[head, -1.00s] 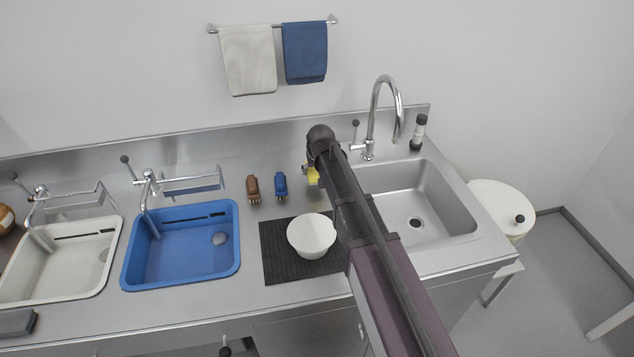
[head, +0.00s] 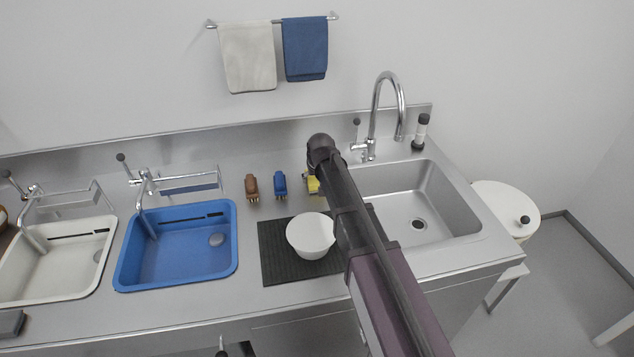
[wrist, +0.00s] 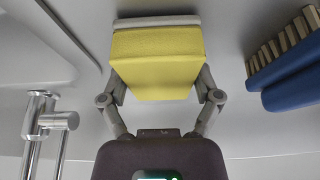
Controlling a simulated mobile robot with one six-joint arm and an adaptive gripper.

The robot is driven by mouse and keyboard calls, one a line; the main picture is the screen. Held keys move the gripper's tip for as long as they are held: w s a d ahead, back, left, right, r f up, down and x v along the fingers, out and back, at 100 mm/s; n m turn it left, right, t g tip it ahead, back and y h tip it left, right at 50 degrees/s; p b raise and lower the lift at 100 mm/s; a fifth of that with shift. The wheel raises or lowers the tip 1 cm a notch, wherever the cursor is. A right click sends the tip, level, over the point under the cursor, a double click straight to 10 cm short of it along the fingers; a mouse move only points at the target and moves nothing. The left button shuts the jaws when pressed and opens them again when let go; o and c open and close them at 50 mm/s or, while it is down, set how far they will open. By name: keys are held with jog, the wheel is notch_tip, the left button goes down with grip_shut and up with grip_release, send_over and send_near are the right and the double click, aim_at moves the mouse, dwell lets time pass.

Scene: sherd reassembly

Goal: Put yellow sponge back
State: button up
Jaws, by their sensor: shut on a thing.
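The yellow sponge (wrist: 157,62), with a pale layer along one side, is between the two fingers of my gripper (wrist: 160,92) in the wrist view. My gripper is shut on it. In the head view the yellow sponge (head: 312,185) shows only in part beside my dark arm, just right of the blue brush, at the counter behind the black mat. My arm hides most of the gripper there. I cannot tell whether the sponge touches the counter.
A blue brush (head: 280,184) and a brown brush (head: 251,187) stand left of the sponge. A white bowl (head: 308,236) sits on the black ribbed mat (head: 275,262). The steel sink (head: 440,200) with a tall faucet (head: 376,110) is to the right; a blue basin (head: 180,265) is to the left.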

jog(key=shift+f, duration=0.15)
jog(key=o, duration=0.8)
jog(key=shift+r, duration=0.2)
jog(key=p+v, duration=1.1)
jog(key=v, duration=0.1)
dwell(0.5)
dwell(0.7)
jog(key=s+d+f+m+g+h, duration=0.1)
jog(key=s+d+m+g, duration=0.2)
jog(key=s+d, duration=1.8)
jog(key=shift+s+d+f+g, duration=0.15)
jog(key=shift+d+f+g, duration=0.1)
jog(key=shift+d+g, duration=0.45)
jog(key=shift+a, duration=0.1)
